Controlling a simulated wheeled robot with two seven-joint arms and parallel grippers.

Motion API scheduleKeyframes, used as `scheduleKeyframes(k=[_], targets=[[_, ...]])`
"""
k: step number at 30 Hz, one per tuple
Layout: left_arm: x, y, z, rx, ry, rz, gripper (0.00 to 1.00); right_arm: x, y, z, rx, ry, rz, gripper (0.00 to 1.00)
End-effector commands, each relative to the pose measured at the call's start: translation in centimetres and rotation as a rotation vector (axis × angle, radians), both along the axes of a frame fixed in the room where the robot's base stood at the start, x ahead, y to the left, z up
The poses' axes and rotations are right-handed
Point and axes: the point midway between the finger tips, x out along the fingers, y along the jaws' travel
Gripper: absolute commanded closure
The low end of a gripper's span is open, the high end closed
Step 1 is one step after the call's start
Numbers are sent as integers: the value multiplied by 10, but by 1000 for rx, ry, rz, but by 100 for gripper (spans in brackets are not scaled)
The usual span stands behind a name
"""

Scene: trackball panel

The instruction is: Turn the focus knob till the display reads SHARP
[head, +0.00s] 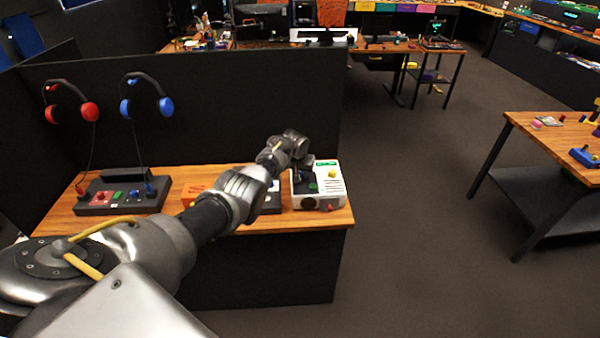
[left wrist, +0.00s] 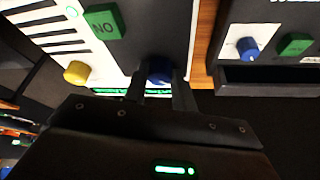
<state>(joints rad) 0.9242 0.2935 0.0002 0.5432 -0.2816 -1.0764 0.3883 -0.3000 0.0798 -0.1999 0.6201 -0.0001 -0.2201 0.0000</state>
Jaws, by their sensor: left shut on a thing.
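A white panel box (head: 333,192) stands at the right end of the near desk. In the left wrist view the same box (left wrist: 150,25) shows a blue knob (left wrist: 159,67), a yellow knob (left wrist: 76,73) and a green button (left wrist: 103,25). My left gripper (left wrist: 158,84) is shut on the blue knob, one finger on each side of it. In the head view the gripper (head: 302,172) reaches the box's left part. A lit green display (head: 325,163) is at the box's back edge; its text is too small and partly hidden to read. My right gripper is out of view.
A second device (left wrist: 270,40) with a blue knob and green button stands beside the box. A dark control panel (head: 123,195) sits at the desk's left. Red (head: 70,105) and blue headphones (head: 146,98) hang on the black partition (head: 230,105). Another table (head: 560,140) is at right.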

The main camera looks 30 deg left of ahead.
Motion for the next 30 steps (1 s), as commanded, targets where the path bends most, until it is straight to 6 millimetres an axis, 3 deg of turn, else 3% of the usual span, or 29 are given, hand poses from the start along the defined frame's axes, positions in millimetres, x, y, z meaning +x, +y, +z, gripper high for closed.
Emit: scheduleKeyframes(k=[14,30], targets=[[0,4,-4,-1,-1,-309,96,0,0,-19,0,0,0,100],[0,7,-6,-1,0,-711,96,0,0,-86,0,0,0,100]])
